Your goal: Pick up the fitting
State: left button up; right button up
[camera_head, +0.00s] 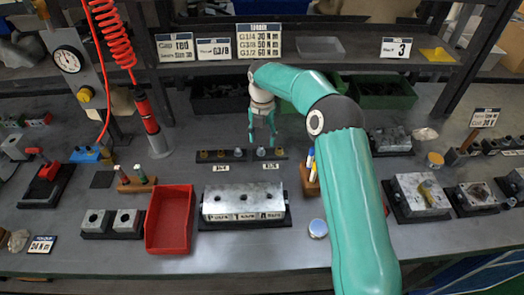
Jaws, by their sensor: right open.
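Several small fittings stand in a dark rack (248,157) at the middle of the bench. Brass-coloured ones (204,154) are in its left part and silver-grey ones (261,152) in its right part. Two small white labels are in front of the rack. My right gripper (262,143) points down just behind and above the rack's right half, with its fingers apart and nothing seen between them. I cannot tell whether a fingertip touches a fitting. My left gripper is not in view.
A silver valve block (243,198) sits in front of the rack, with a red tray (170,220) to its left. A pen holder (309,178) stands right of the rack. A red screwdriver on a coiled hose (148,115) hangs at the left. Dark bins (218,97) stand behind.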

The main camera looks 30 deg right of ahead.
aim_at(261, 146)
jog(key=f, duration=0.4)
jog(key=shift+s+a+p, duration=0.15)
jog(key=shift+a+p, duration=0.15)
grip_shut()
